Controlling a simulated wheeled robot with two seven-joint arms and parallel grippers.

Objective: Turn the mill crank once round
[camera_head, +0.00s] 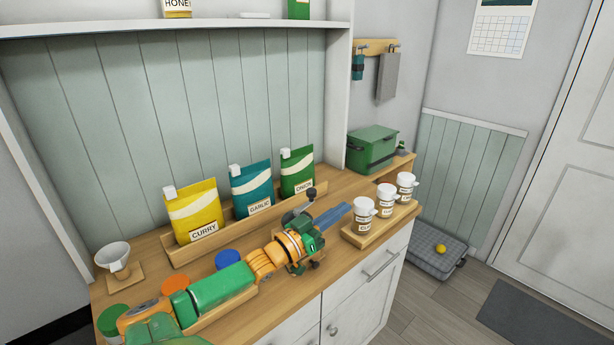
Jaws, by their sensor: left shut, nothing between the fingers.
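My left arm comes in from the lower left over the counter, and its gripper (314,240) is at the counter's middle right. It is shut with nothing between its fingers. Just behind the gripper is the mill (295,216), a grey body partly hidden by my wrist. A crank with a dark round knob (311,193) sticks up at its upper right, above my gripper. I cannot tell whether the gripper touches the mill. My right gripper is not in view.
A wooden rack (235,222) holds yellow, teal and green spice bags behind my arm. A flat blue strip (332,214) lies right of the mill. Three white jars stand on a wooden tray (385,229) to the right. A funnel (114,254) stands at the left.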

